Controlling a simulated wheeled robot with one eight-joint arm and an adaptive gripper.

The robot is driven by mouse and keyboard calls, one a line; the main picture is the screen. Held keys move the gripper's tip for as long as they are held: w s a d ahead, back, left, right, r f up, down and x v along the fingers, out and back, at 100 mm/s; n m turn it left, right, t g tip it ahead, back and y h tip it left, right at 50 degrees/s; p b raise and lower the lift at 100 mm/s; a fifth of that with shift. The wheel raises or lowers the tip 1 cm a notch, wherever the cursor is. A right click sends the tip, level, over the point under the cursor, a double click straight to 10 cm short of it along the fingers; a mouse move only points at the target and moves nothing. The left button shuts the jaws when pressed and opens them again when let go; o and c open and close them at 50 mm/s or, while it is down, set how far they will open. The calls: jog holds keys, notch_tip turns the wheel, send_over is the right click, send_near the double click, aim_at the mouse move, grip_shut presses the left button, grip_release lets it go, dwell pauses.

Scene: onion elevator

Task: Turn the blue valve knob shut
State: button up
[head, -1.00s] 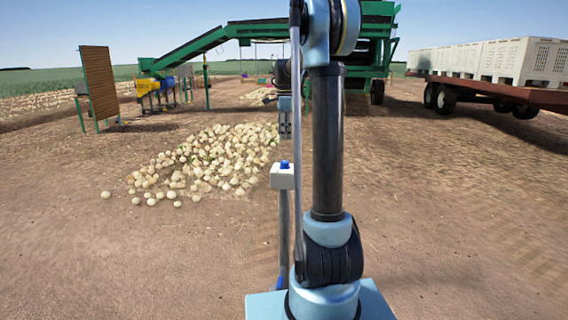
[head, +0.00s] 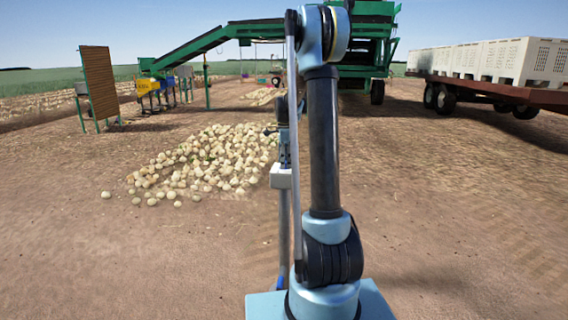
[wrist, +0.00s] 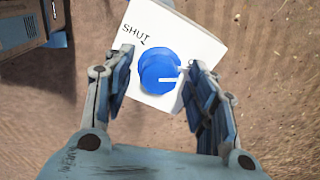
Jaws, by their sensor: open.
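The blue valve knob (wrist: 160,73) sits on a white box (wrist: 188,32) in the wrist view. The word SHUT with a small tick is printed on the box, up and left of the knob. A white line on the knob points right, away from that word. My gripper (wrist: 160,63) is open, with one finger on each side of the knob. I cannot tell whether either finger touches it. In the head view the white box (head: 281,177) stands on a post, just below my gripper (head: 285,158), and the knob is hidden.
A heap of onions (head: 205,165) lies on the soil left of the box. A green conveyor machine (head: 230,35) stands behind. A trailer (head: 500,88) with white crates (head: 500,60) is at the right. Bare soil lies open on both sides.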

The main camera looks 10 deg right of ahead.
jog(key=c, duration=1)
jog(key=shift+c, duration=0.2)
